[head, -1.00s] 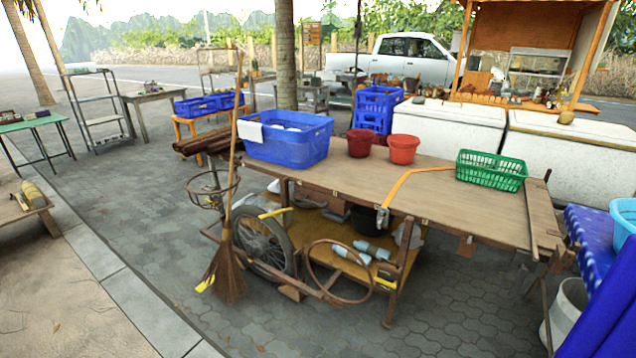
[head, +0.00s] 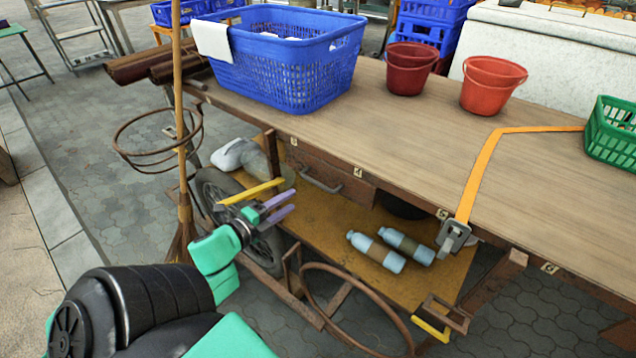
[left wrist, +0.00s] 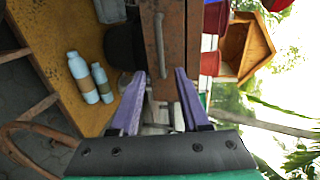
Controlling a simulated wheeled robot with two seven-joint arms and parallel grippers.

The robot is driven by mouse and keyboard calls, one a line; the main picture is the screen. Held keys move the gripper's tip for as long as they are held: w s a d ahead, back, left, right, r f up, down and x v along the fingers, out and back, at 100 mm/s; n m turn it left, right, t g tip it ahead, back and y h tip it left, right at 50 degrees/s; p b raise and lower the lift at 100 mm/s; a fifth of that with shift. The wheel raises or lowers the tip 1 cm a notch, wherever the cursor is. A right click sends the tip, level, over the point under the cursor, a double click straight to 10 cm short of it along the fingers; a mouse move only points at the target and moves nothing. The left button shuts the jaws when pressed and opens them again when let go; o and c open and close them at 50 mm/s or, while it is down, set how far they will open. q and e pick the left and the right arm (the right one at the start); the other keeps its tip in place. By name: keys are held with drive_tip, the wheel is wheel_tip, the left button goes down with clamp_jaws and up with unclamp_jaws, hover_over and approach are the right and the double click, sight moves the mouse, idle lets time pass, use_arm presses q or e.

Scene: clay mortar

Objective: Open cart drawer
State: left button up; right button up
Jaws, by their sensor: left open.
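The cart drawer (head: 352,188) is a brown wooden front under the tabletop, with a grey bar handle (head: 320,183). It looks shut. My left gripper (head: 294,201) has purple fingers, is open and empty, and is in front of the cart, left of and a little lower than the handle in the head view. In the left wrist view, the handle (left wrist: 160,45) runs upright in the picture, ahead of the gap between the spread fingertips (left wrist: 160,75); I see no contact. My right gripper is out of view.
On the cart top (head: 400,130) are a blue basket (head: 285,75), two red buckets (head: 492,88) and a green basket (head: 612,135). Two bottles (head: 378,252) lie on the lower shelf. A broom (head: 182,200), a wheel and a rusty ring (head: 350,268) stand near my left arm.

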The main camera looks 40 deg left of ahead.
sight(318, 182)
use_arm(q)
drive_tip(key=b+x, duration=0.2)
drive_tip(key=x, duration=1)
drive_tip(key=shift+w+f, duration=0.1)
drive_tip(key=shift+w, duration=0.35)
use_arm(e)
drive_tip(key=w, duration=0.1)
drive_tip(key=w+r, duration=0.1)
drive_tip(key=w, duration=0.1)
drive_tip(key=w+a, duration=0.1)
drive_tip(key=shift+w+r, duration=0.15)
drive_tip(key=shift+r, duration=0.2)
use_arm(q)
clamp_jaws()
